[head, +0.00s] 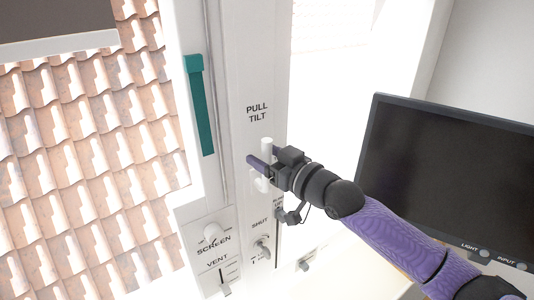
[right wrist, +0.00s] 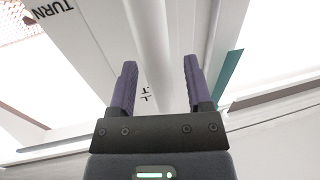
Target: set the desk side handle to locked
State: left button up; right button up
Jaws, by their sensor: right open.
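A white upright handle (head: 267,147) is on the white window post below the words PULL TILT. Whether this is the desk side handle, I cannot tell. My right gripper (head: 257,168) is at this handle, its purple fingers crossing in front of part of it. In the right wrist view the two fingers (right wrist: 159,85) are apart, with white surfaces beyond. A smaller lever (head: 262,248) sits below, beside the word SHUT. Part of the lettering is hidden by my gripper. My left gripper is out of view.
A long teal bar (head: 200,105) is on the frame to the left. A SCREEN knob (head: 211,233) and VENT slider (head: 225,289) are lower left. A dark monitor (head: 450,175) stands right, behind my right arm. Roof tiles (head: 80,150) show outside.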

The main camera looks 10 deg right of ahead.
grip_shut()
dwell(1.4)
